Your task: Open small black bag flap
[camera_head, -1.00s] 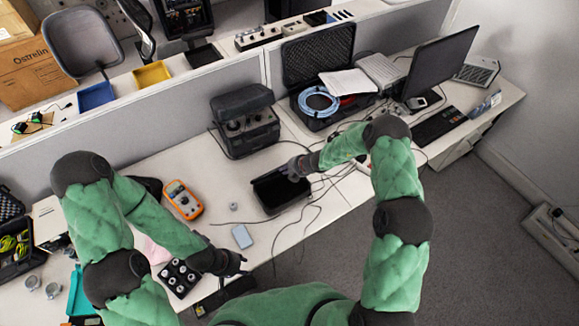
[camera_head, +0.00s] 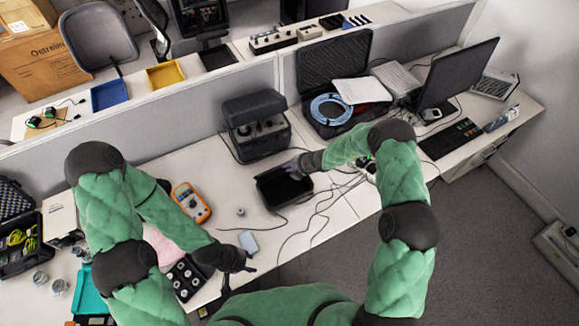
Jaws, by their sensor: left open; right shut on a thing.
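The small black bag (camera_head: 281,196) lies on the white table near its middle, its dark inside facing up. My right gripper (camera_head: 297,170) is at the bag's far right edge, shut on it. I cannot tell whether the fingers hold the flap or the rim, as the hand covers that part. My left gripper (camera_head: 243,265) is open and empty near the table's front edge, apart from the bag and lower left of it.
An orange multimeter (camera_head: 192,202), a small light knob (camera_head: 240,212) and a blue pad (camera_head: 249,242) lie left of the bag. A black instrument case (camera_head: 257,128) stands behind it. Loose cables (camera_head: 322,212) run to its right.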

